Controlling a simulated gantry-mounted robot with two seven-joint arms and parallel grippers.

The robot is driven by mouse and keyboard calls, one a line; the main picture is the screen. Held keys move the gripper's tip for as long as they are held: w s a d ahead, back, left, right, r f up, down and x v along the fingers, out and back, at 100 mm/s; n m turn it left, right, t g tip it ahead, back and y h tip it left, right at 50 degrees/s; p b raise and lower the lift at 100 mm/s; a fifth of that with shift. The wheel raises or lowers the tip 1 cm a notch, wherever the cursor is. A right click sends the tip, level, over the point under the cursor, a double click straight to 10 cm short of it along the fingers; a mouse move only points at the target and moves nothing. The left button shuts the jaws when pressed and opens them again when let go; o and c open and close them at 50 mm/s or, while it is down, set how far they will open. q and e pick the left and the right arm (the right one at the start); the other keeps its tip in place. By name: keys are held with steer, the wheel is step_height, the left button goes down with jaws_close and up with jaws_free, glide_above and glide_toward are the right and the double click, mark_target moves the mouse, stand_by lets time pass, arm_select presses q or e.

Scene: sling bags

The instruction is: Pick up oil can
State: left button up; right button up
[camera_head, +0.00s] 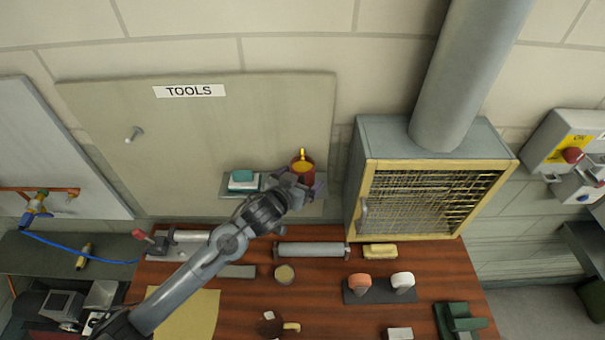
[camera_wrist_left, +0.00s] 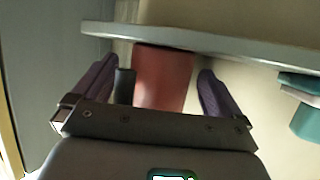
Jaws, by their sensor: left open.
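The oil can (camera_head: 302,165) is red with a yellow spout and stands on a small wall shelf (camera_head: 231,191) under the TOOLS sign in the head view. My left gripper (camera_head: 306,188) is at the can's lower front, and its arm hides part of the shelf. In the left wrist view, the red can body (camera_wrist_left: 163,80) sits between the two purple finger pads of the open left gripper (camera_wrist_left: 153,78). Gaps show between the can and both pads. My right gripper is in neither view.
A teal and white item (camera_head: 243,180) lies on the shelf left of the can. A caged box (camera_head: 430,200) with a duct stands to the right. Below, the wooden bench (camera_head: 330,305) holds a grey cylinder (camera_head: 311,251), a yellow block (camera_head: 380,251) and stamp-like pieces.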

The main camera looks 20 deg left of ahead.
arm_select(q)
steer(key=c, duration=1.1)
steer(key=shift+c, duration=1.2)
steer(key=shift+r, duration=0.2)
